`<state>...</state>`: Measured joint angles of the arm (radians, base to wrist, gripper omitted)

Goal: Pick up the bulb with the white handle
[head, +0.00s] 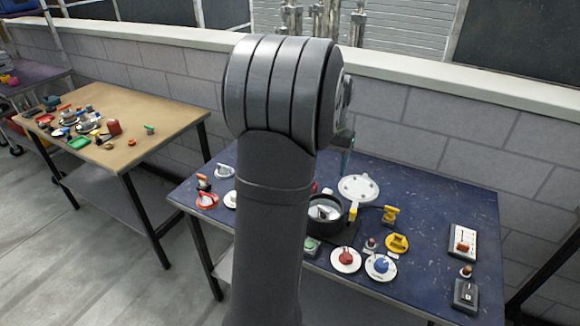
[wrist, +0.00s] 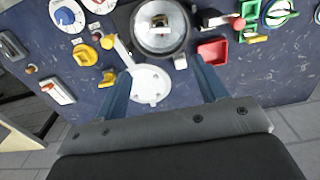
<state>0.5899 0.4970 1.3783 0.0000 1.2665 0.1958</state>
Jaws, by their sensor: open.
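My gripper (wrist: 162,75) is open and empty in the wrist view, its two blue fingers apart above the blue table. In the head view my arm hides most of it; a fingertip (head: 346,160) shows past the arm. I cannot clearly make out a bulb with a white handle. A pale, blurred object (wrist: 160,21) sits inside a dark-rimmed round pot (wrist: 137,38) beyond the fingers. Small orange-topped pieces stand on the table, one at the right (head: 466,270) and one near the middle (head: 371,244); I cannot tell whether either is a bulb.
A white round lid (head: 357,188) lies beside the pot (head: 322,222). Dials with red (head: 346,259) and blue (head: 381,265) knobs, yellow pieces (head: 397,242), switch boxes (head: 463,241) and a red tray (wrist: 213,52) crowd the table. The brick wall (head: 425,125) stands behind.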

